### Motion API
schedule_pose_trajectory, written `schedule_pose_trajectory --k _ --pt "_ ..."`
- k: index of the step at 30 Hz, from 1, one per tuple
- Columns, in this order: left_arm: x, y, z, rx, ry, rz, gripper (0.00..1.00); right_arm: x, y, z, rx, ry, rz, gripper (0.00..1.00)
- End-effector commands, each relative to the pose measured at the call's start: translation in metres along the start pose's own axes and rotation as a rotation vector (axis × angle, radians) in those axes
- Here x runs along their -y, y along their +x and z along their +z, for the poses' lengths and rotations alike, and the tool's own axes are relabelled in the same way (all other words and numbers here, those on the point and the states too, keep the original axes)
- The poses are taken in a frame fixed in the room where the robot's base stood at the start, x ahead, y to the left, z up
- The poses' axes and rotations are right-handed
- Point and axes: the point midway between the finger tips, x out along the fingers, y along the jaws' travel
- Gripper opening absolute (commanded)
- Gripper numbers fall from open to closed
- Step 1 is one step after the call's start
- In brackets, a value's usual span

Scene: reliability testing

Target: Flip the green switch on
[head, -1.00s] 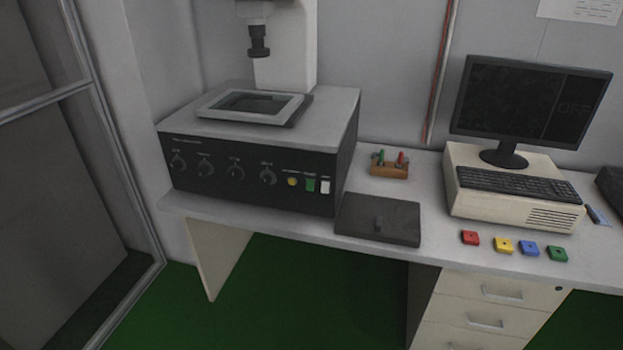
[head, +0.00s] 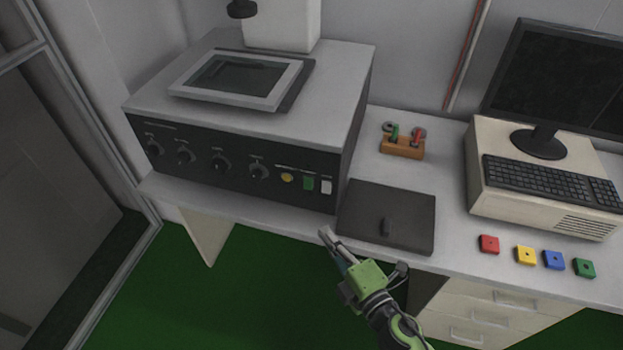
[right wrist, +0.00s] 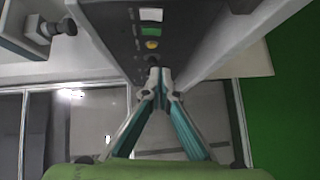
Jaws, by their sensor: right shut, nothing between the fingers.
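The green switch (head: 308,184) is on the dark front panel of the grey machine (head: 255,165), between a yellow round button (head: 287,178) and a white switch (head: 326,187). In the right wrist view the green switch (right wrist: 150,31) shows near the top, beyond the fingertips. My right gripper (head: 325,234) is shut and empty, in front of the desk edge and below the switch, apart from it in the head view. Its closed fingertips (right wrist: 158,72) show below the panel buttons in the wrist view. A small dark patch at the lower left edge of the head view is unclear.
A dark flat box (head: 410,225) lies on the desk right of the machine. Several coloured blocks (head: 489,244), a computer (head: 545,185) with keyboard, and a wooden holder (head: 402,147) are further right. Open floor lies in front of the desk.

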Motion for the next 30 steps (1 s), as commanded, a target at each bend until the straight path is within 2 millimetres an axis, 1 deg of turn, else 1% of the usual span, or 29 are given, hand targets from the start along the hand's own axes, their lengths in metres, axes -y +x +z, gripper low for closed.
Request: schedule_pose_trajectory --k 2,9,14,17,20,24,29,30 --pt "-0.001 -0.001 0.004 0.005 0.0 0.001 0.4 -0.003 0.0 -0.002 -0.004 -0.009 0.004 0.0" --pt "-0.003 -0.001 0.02 0.028 -0.001 0.003 0.4 -0.003 0.0 -0.001 -0.003 -0.008 0.004 0.0" --pt "-0.003 -0.003 0.021 0.03 -0.001 0.003 0.4 -0.004 0.006 -0.001 -0.002 -0.006 0.005 0.0" --pt "-0.002 -0.006 0.018 0.026 -0.001 0.002 0.4 -0.005 0.018 -0.001 -0.002 -0.005 0.006 0.0" --pt "-0.001 -0.009 0.012 0.018 -0.001 0.001 0.4 -0.005 0.037 -0.001 -0.002 -0.006 0.006 0.0" --pt "0.0 -0.012 0.006 0.009 -0.002 0.0 0.4 -0.005 0.068 -0.001 -0.001 -0.005 0.006 0.0" --pt "0.0 -0.012 0.006 0.009 -0.002 0.0 0.4 -0.004 0.1 -0.002 -0.003 -0.005 0.007 0.0" --pt "0.0 -0.012 0.006 0.009 -0.002 0.0 0.4 -0.004 0.106 0.001 -0.002 -0.005 0.005 0.0"
